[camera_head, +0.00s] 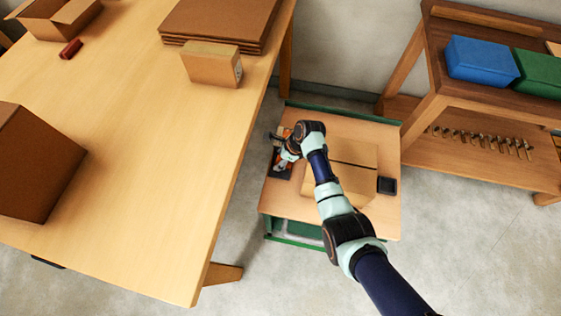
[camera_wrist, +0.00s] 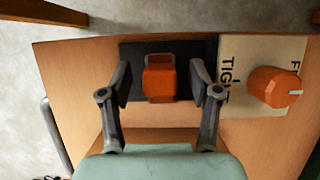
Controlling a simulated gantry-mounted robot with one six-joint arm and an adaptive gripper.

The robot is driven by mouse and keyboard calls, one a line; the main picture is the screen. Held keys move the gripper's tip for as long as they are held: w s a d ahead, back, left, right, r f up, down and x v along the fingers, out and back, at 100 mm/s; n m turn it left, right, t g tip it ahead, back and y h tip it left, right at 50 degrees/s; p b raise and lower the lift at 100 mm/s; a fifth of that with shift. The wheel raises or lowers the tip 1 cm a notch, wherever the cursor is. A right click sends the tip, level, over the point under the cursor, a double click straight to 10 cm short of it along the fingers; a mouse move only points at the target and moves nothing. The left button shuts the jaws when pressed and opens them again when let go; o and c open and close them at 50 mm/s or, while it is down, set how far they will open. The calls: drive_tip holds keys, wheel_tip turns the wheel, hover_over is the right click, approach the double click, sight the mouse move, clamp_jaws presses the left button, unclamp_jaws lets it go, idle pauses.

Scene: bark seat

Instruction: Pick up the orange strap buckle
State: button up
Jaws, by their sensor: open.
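The orange strap buckle (camera_wrist: 159,82) lies on a dark pad (camera_wrist: 133,52) in the wrist view. My gripper (camera_wrist: 161,84) is open, with one finger on each side of the buckle and a gap visible on both sides. Nothing is held. In the head view, my gripper (camera_head: 284,157) is over the left side of a small wooden-topped stand (camera_head: 300,200). There the arm and gripper partly hide the pad, and the buckle is too small to make out surely.
An orange knob (camera_wrist: 275,87) on a cream lettered panel (camera_wrist: 262,47) sits right of the buckle. A cardboard box (camera_head: 355,180) and a small black tray (camera_head: 387,185) are on the stand. A large wooden table (camera_head: 150,150) stands left, a shelf unit (camera_head: 470,100) right.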

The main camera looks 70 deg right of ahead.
clamp_jaws()
wheel_tip(320, 180, up, 20)
drive_tip(key=p, duration=0.8)
drive_tip(key=shift+p, duration=0.3)
